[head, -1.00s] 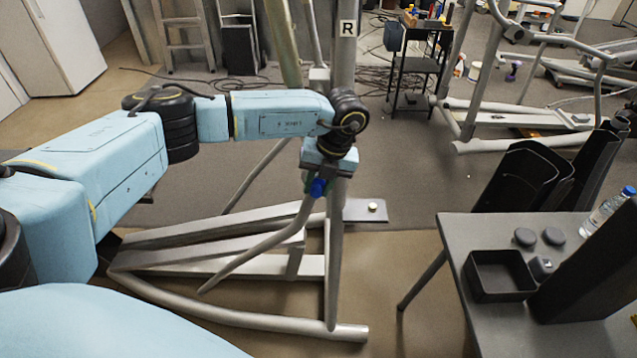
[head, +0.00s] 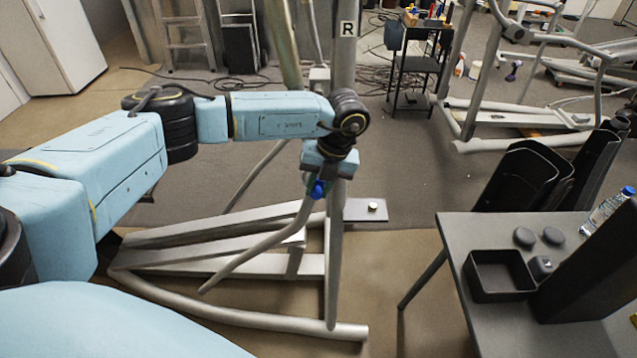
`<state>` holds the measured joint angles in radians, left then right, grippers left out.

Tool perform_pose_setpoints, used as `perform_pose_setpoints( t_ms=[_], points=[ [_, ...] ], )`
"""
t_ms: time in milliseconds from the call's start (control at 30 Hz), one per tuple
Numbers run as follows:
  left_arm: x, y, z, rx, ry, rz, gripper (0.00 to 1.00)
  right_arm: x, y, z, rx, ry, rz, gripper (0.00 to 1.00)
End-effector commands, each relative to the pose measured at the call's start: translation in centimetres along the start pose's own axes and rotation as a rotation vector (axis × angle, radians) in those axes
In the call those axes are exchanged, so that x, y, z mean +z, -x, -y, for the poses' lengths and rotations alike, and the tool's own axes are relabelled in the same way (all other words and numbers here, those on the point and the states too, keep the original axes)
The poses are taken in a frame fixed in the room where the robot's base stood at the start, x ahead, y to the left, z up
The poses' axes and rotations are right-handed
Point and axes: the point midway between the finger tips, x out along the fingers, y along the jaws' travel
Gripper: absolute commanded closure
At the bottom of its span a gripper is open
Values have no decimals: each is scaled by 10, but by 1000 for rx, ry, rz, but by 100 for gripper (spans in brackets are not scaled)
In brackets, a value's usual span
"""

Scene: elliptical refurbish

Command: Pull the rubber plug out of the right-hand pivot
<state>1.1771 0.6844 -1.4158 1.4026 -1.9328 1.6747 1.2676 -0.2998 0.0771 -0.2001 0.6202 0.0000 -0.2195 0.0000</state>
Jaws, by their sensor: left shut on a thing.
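My left gripper (head: 319,187) points down at the upper end of the grey pedal arm (head: 262,246), close to the upright post (head: 336,240) of the elliptical marked R. It is shut on the rubber plug, which the fingers mostly hide; a small blue patch shows at the fingertips. I cannot tell whether the plug still sits in the pivot. The pivot itself is hidden behind my gripper. My right gripper is not in view.
At the right, a grey table (head: 455,232) holds an empty black tray (head: 500,276), two dark round caps (head: 525,236), a large black cover and a water bottle (head: 607,210). The elliptical's frame bars (head: 210,266) spread over the floor below my arm.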

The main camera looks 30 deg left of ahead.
Motion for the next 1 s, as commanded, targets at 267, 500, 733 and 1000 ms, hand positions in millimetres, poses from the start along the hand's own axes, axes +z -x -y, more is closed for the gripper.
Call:
perform_pose_setpoints(
  t_ms=[267,500,733,1000],
  points=[
    [-17,1,-1,1,-2,-1,100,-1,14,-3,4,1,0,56],
    [-33,-1,-2,5,-1,-5,100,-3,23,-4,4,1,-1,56],
    [-46,0,-2,5,0,-3,100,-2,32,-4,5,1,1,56],
    [-62,0,-1,3,-2,-2,100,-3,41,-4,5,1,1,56]
  ],
)
